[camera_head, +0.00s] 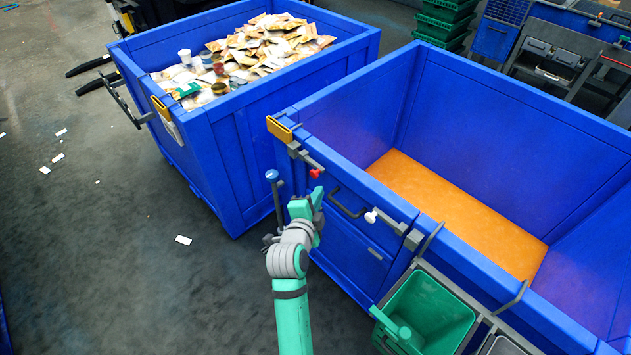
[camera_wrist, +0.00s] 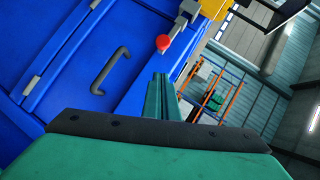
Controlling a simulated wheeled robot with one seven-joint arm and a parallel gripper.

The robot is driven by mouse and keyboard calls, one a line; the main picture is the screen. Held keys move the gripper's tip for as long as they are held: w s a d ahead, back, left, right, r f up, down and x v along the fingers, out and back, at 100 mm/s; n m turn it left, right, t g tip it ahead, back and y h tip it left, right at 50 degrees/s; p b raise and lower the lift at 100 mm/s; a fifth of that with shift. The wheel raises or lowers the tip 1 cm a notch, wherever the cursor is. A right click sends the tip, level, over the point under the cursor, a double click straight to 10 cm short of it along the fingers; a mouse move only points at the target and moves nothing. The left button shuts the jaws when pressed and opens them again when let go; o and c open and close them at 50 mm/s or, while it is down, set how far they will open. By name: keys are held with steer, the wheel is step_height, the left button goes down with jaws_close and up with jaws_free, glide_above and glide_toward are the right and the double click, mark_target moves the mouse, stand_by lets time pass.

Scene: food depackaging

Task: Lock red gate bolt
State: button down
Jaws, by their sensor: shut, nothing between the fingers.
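The red bolt knob (camera_head: 315,173) sits on a grey bar at the top left corner of the blue gate (camera_head: 350,239) of the right bin. My gripper (camera_head: 318,196) is just below the knob in the head view, shut and empty. In the wrist view its green fingers (camera_wrist: 161,80) point toward the bin's edge, apart from the knob. I cannot tell the exact gap between them.
A white knob (camera_head: 371,217) is at the gate's right side, and a dark handle (camera_head: 347,205) is on the gate. A second blue bin (camera_head: 241,140) full of packets stands at the left. A green tub (camera_head: 427,312) hangs at the front right.

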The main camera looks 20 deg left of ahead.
steer(key=w+a+f, duration=0.2)
steer(key=w+f, duration=0.1)
steer(key=w, duration=0.4)
steer(key=shift+w+a+f, duration=0.25)
steer(key=shift+w+a, duration=0.1)
steer(key=shift+a, duration=0.05)
